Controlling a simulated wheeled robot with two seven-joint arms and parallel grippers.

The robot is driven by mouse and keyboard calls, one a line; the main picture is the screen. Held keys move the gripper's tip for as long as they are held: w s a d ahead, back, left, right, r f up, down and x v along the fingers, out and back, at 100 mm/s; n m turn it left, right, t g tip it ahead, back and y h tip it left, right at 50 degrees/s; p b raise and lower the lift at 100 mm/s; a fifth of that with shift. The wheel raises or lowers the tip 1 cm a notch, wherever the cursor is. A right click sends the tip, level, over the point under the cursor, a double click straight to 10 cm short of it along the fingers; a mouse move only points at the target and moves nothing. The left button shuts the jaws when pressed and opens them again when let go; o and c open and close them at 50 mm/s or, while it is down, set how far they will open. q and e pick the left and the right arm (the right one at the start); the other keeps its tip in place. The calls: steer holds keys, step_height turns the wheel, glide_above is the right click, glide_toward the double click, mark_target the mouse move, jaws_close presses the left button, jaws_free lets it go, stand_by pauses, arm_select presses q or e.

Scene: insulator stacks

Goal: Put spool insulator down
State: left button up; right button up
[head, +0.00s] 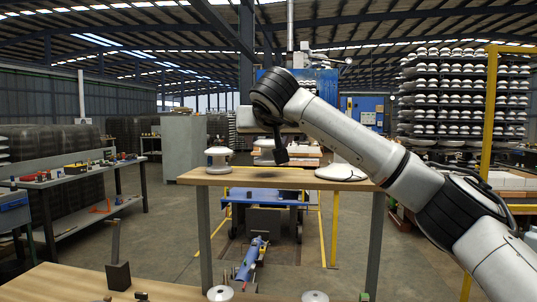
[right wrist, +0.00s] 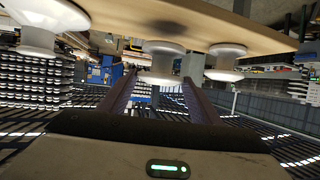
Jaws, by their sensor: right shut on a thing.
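A white spool insulator (head: 263,158) is at the middle of the wooden table (head: 300,183), partly hidden behind my right gripper (head: 276,152). In the right wrist view, which is upside down, this spool (right wrist: 162,62) sits between the two fingers (right wrist: 158,92), which are shut on it. It is upright at the tabletop; I cannot tell whether its base touches. A second spool insulator (head: 218,160) stands at the table's left and also shows in the wrist view (right wrist: 225,62). A wide white insulator (head: 340,171) stands at the right, partly behind my arm. My left gripper is not in view.
A nearer wooden surface (head: 60,285) at bottom left bears a dark block-like tool (head: 118,275). White insulator tops (head: 220,293) show at the bottom edge. A yellow post (head: 490,150) stands at the right. Bare tabletop lies between the left and middle spools.

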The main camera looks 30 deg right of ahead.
steer(key=shift+f, duration=1.2)
steer(key=shift+f, duration=0.15)
steer(key=o, duration=1.5)
steer(key=shift+f, duration=0.1)
steer(key=shift+r, duration=0.25)
steer(key=b+v, duration=0.1)
steer(key=v, duration=1.1)
